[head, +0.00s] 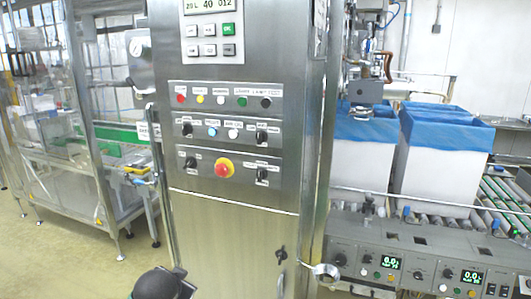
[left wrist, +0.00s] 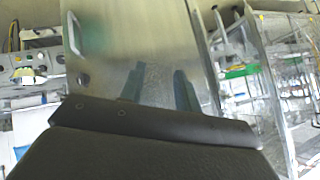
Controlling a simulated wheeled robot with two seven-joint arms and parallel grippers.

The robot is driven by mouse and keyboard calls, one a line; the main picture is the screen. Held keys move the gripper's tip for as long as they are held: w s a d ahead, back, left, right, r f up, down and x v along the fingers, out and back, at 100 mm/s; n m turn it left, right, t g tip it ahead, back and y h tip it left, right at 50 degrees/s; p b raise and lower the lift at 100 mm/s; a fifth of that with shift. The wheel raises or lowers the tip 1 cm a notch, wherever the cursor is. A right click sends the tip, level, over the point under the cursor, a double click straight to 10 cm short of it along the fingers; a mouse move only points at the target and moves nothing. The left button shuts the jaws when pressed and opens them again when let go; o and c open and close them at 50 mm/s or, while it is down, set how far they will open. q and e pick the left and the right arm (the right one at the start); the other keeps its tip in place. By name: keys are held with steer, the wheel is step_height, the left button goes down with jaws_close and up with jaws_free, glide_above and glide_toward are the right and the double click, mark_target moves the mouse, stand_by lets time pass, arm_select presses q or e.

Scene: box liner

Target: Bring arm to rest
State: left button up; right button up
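My left gripper (left wrist: 158,82) shows in the left wrist view. Its two dark fingers stand apart with nothing between them, in front of a plain metal cabinet face. No contact with the cabinet can be made out. In the head view a dark rounded part of my own body shows at the bottom edge, but no gripper fingers show there. My right gripper is in neither view.
A steel control cabinet (head: 240,235) with buttons, knobs and a red emergency stop (head: 224,168) stands close in front. A glazed machine frame (head: 98,160) is at left. Blue-lined white boxes (head: 432,165) stand on rollers at right, behind a lower control panel (head: 425,262).

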arm_select(q)
steer(key=s+d+f+n+g, duration=0.1)
steer(key=s+d+f+g, duration=0.1)
steer(key=s+f, duration=0.6)
steer(key=s+d+f+n+g+h, duration=0.1)
steer(key=s+d+f, duration=0.3)
steer(key=s, duration=1)
steer(key=s+d+f+g+h, duration=0.1)
steer(key=s+d+f+g, duration=0.2)
steer(key=s+f, duration=0.8)
steer(key=shift+s+f+n+g, duration=0.3)
steer(key=shift+s+n+g, duration=0.1)
steer(key=shift+s+g, duration=0.2)
steer(key=shift+c, duration=0.2)
